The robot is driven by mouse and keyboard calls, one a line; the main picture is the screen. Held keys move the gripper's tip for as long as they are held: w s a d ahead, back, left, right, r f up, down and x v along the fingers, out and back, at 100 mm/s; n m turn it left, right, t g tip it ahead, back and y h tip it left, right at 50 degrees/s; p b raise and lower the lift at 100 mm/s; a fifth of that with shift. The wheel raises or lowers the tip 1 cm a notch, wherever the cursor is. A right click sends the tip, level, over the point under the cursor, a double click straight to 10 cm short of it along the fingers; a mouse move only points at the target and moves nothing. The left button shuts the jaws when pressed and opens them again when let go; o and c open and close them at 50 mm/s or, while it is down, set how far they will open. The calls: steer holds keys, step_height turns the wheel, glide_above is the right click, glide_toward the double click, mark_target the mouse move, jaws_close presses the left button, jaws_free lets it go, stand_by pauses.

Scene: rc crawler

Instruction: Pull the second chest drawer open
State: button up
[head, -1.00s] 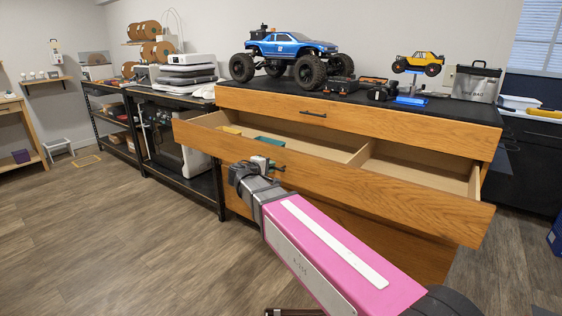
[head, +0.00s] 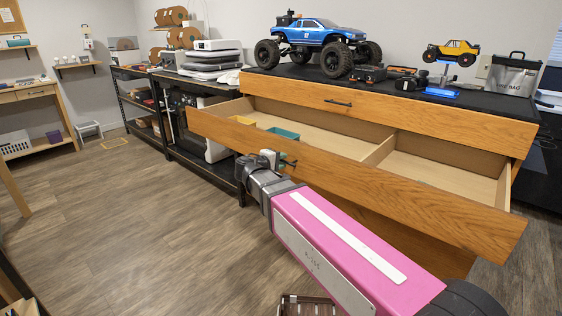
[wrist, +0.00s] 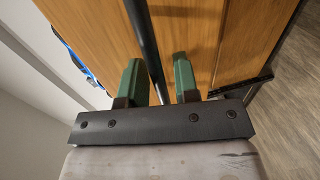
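The wooden chest's second drawer (head: 400,194), below the closed top drawer (head: 420,119), stands well out from the chest. Its inside shows, with a divider (head: 380,150), a yellow bin (head: 243,120) and a teal bin (head: 283,133). My gripper (head: 277,160) is at the dark bar handle (head: 289,164) on this drawer's front. In the wrist view, the gripper's green fingers (wrist: 158,82) stand apart on either side of the bar handle (wrist: 142,38). The bar lies near the left finger, and a gap shows beside the right one.
A blue crawler truck (head: 312,45), a small yellow truck (head: 450,51) and a grey bag (head: 513,74) stand on the chest top. Black shelving (head: 185,150) stands to the left. Open wood floor (head: 130,230) lies left of my arm.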

stand_by(0.3)
steer(key=v, duration=1)
steer(key=shift+s+a+r, duration=0.1)
steer(key=shift+s+a, duration=0.15)
steer(key=shift+a, duration=0.05)
